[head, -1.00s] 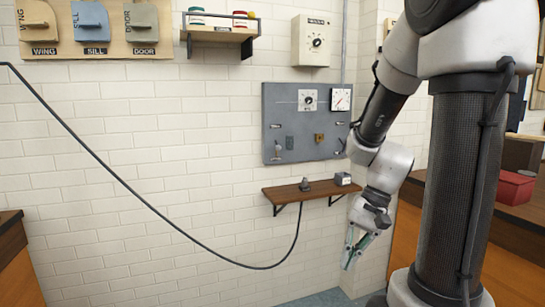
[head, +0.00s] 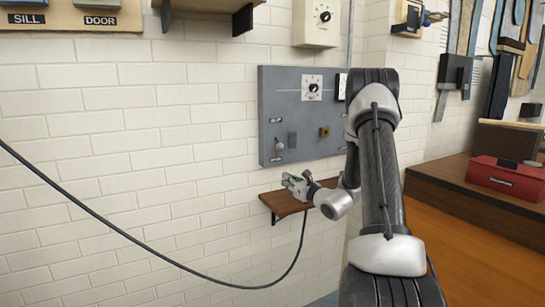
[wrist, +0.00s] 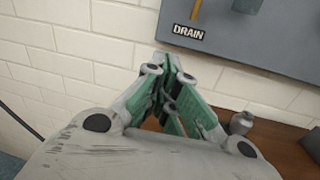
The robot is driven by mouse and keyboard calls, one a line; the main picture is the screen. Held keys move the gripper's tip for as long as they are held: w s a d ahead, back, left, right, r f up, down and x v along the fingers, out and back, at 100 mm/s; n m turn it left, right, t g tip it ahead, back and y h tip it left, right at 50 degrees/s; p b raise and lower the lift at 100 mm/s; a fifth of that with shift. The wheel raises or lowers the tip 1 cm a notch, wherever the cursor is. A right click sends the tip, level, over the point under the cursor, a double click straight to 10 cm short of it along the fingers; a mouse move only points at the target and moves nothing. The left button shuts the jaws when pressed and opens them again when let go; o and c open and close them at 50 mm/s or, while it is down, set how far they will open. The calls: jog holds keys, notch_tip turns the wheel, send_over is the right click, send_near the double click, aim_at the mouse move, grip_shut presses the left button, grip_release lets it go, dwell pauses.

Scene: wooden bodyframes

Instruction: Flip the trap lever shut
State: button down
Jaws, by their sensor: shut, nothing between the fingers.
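A grey wall panel (head: 308,140) carries several small controls, and no label reading TRAP is legible. A small lever (head: 279,150) sits at its lower left in the head view; I cannot tell whether it is the trap lever. In the wrist view, the panel (wrist: 265,35) shows a DRAIN label (wrist: 188,31) with the lower end of a tan lever (wrist: 196,8) just above it. My gripper (head: 286,181) is shut and empty, below the panel's lower left edge and in front of the shelf. Its green-lined fingers (wrist: 172,62) point towards the wall. My arm hides the panel's right side.
A wooden wall shelf (head: 268,203) is below the panel, partly behind my gripper. A small grey object (wrist: 242,122) stands on it. A black cable (head: 130,237) hangs across the wall. A red box (head: 508,178) sits on the right bench.

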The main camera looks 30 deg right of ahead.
jog(key=shift+w+d+r+m+t+h, duration=0.55)
jog(key=shift+d+r+m+h, duration=0.3)
jog(key=shift+m, duration=0.15)
jog(key=shift+w+y, duration=0.1)
jog(key=shift+y, duration=0.15)
jog(key=w, duration=0.6)
jog(key=w+a, duration=0.1)
jog(key=w, duration=0.2)
jog(key=shift+r, duration=0.35)
jog(key=r, duration=0.3)
jog(key=shift+s+d, duration=0.3)
jog(key=shift+s+d+r, duration=0.1)
jog(key=shift+s+r, duration=0.05)
jog(key=shift+r, duration=0.2)
jog(key=shift+g, duration=0.25)
